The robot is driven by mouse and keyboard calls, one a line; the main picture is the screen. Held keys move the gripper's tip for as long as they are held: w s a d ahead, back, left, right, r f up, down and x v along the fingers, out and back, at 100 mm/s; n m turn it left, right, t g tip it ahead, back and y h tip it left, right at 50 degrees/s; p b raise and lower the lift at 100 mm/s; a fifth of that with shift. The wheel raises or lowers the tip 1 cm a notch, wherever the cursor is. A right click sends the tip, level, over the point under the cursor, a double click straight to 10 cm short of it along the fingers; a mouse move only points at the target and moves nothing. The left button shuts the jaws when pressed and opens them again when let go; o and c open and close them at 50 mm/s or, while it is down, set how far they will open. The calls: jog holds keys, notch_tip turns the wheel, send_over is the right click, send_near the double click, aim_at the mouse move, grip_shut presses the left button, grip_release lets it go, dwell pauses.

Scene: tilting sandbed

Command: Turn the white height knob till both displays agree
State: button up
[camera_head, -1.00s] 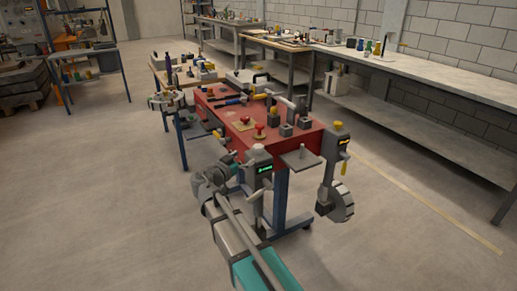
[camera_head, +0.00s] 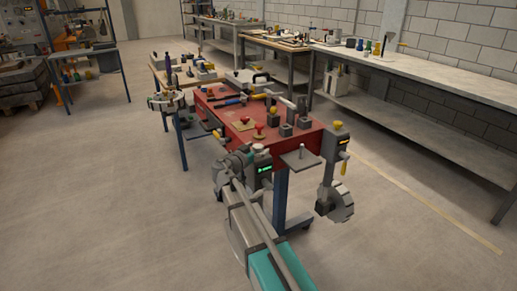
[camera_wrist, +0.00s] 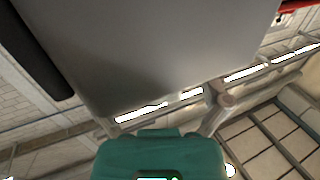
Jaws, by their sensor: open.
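The white height knob (camera_head: 260,149) caps the grey post at the near left corner of the red bed (camera_head: 305,148). A green-lit display (camera_head: 265,169) is on that post. A second post at the right has an orange-lit display (camera_head: 344,140). The digits are too small to read. My gripper (camera_head: 236,162) is open, just left of the white knob's post; whether it touches the post is unclear. My arm hides the post's lower part. In the wrist view a large grey surface fills the upper part, and I cannot tell which part it is.
A yellow knob (camera_head: 337,125) tops the right post, with a grey toothed wheel (camera_head: 341,206) below. Red knobs, grey blocks and tools lie on the red bed. A small grey shelf (camera_head: 301,160) juts out between the posts. Open floor lies to the left and front.

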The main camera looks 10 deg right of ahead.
jog(key=c, duration=1.2)
jog(key=shift+o, duration=0.2)
jog(key=shift+w+a+m+g+h, duration=0.1)
jog(key=shift+m+g+h, duration=0.3)
jog(key=shift+g, duration=0.1)
jog(key=shift+w+m+g+h, duration=0.1)
jog(key=shift+m+g+h, duration=0.55)
jog(key=shift+g, duration=0.25)
jog(key=m+g+h, duration=0.1)
jog(key=g, duration=0.1)
jog(key=m+g+h, duration=0.1)
jog(key=m+g, duration=0.1)
jog(key=g, duration=0.1)
jog(key=shift+w+m, duration=0.1)
jog(key=shift+m, duration=0.15)
jog(key=m+g, duration=0.3)
jog(key=g, duration=0.1)
jog(key=shift+g, duration=0.3)
jog(key=shift+s+m+g, duration=0.2)
jog(key=shift+m+g, duration=0.7)
jog(key=shift+g, duration=0.5)
jog(key=shift+s, duration=0.1)
